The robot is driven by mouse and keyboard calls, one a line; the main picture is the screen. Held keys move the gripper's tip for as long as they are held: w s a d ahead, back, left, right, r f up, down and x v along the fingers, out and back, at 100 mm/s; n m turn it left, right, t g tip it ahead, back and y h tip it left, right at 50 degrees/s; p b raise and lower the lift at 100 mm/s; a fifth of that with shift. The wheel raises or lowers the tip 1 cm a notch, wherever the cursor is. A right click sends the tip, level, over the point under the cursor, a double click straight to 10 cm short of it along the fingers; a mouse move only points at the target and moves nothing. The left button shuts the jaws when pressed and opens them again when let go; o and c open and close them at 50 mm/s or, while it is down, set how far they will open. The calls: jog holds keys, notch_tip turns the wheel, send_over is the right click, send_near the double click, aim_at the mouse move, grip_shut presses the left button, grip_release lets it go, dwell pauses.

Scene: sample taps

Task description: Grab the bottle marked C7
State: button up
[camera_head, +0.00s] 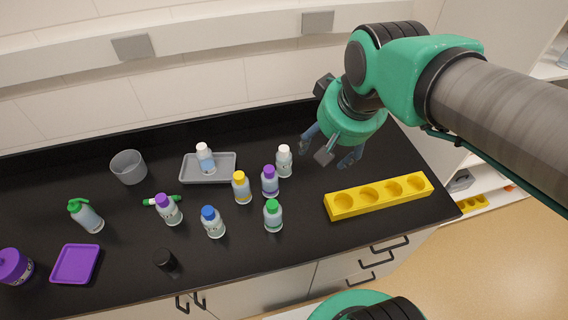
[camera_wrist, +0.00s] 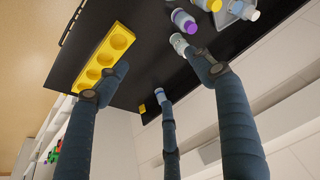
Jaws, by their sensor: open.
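Several small capped bottles stand on the black bench; their markings are too small to read, so I cannot tell which is C7. They include a white-capped bottle (camera_head: 284,162), purple-capped bottles (camera_head: 270,182) (camera_head: 169,210), a yellow-capped bottle (camera_head: 241,188), a green-capped bottle (camera_head: 273,216), a blue-capped bottle (camera_head: 213,222) and a white-capped bottle on a grey tray (camera_head: 206,160). My gripper (camera_head: 328,152) is open and empty, above the bench right of the nearer white-capped bottle. In the wrist view its fingers (camera_wrist: 158,80) are spread, one partly overlapping that bottle (camera_wrist: 179,43).
A yellow rack with round holes (camera_head: 380,195) lies at the right. A wall runs along the back.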

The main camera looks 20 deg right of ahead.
jog(key=w+f+g+p, duration=0.1)
jog(key=w, duration=0.6)
jog(key=m+g+p, duration=0.2)
jog(key=g+p, duration=0.1)
jog(key=g, duration=0.1)
send_over(284, 147)
notch_tip(284, 147, down, 18)
jog(key=shift+f, duration=0.25)
jog(key=shift+d+f, duration=0.1)
jog(key=shift+f, duration=0.05)
jog(key=shift+f, duration=4.2)
jog(key=shift+b, duration=0.3)
jog(key=shift+s+f, duration=0.15)
jog(key=shift+f, duration=2.4)
